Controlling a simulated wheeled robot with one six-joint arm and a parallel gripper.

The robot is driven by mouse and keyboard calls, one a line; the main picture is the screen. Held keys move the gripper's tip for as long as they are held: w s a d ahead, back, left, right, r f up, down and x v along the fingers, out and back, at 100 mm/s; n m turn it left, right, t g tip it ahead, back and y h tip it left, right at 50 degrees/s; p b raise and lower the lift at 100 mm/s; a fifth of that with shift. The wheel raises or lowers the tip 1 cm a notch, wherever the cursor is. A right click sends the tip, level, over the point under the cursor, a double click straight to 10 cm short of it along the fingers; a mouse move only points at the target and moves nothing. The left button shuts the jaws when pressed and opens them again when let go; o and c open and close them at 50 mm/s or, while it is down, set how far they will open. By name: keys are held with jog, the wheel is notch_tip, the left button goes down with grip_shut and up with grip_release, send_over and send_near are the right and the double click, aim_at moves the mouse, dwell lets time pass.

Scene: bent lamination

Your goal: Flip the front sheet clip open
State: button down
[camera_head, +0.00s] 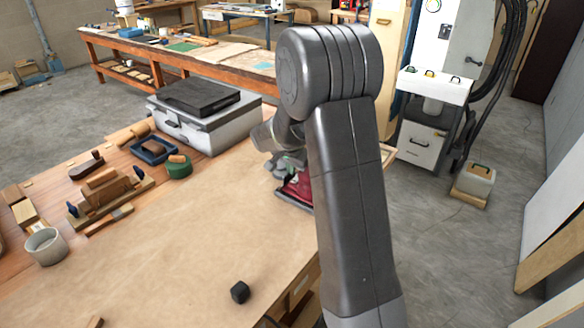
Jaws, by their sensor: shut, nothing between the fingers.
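A red tool (297,190) with a dark base, looking like a sheet sander, sits near the right edge of the brown workbench top (190,235). My arm covers its right part. My gripper (284,168) is at the upper left of the red tool, pointing down close to it, partly hidden by my arm. It is shut with nothing between its fingers. I cannot tell whether it touches the tool. The front sheet clip cannot be made out, so its state is not visible.
A grey case (205,128) with a black case on top stands behind the tool. A green tape roll (180,167), a blue tray (153,150), wooden clamps and a pale ring (46,246) lie left. A small black block (239,292) is in front. The bench middle is clear.

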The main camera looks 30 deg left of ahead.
aim_at(290, 176)
jog(key=shift+a+h, duration=0.35)
jog(key=shift+h, duration=0.15)
jog(key=shift+w+a+r+n+h+p, duration=0.1)
jog(key=shift+a+n+h+p, duration=0.2)
jog(key=shift+a+h+p, duration=0.75)
jog(key=shift+a+f+n+g+h+p, duration=0.15)
jog(key=shift+a+h+p, duration=0.3)
jog(key=shift+h, duration=0.6)
jog(key=shift+a+f+n+g+h+p, duration=0.2)
jog(key=shift+h+p, duration=0.3)
jog(key=shift+h, duration=0.5)
jog(key=shift+w+a+f+h+p, duration=0.1)
jog(key=shift+a+f+h+p, duration=0.15)
jog(key=shift+h, duration=0.3)
jog(key=shift+a+f+h+p, duration=0.1)
jog(key=shift+a+h+p, duration=0.1)
jog(key=shift+a+h, duration=0.25)
jog(key=shift+w+a+f+n+h, duration=0.1)
jog(key=shift+a+f+n+h, duration=0.15)
jog(key=shift+h, duration=0.55)
jog(key=shift+d, duration=0.25)
jog(key=shift+d+f+b, duration=0.2)
jog(key=shift+d+b, duration=0.25)
jog(key=shift+d, duration=0.15)
jog(key=shift+r, duration=0.1)
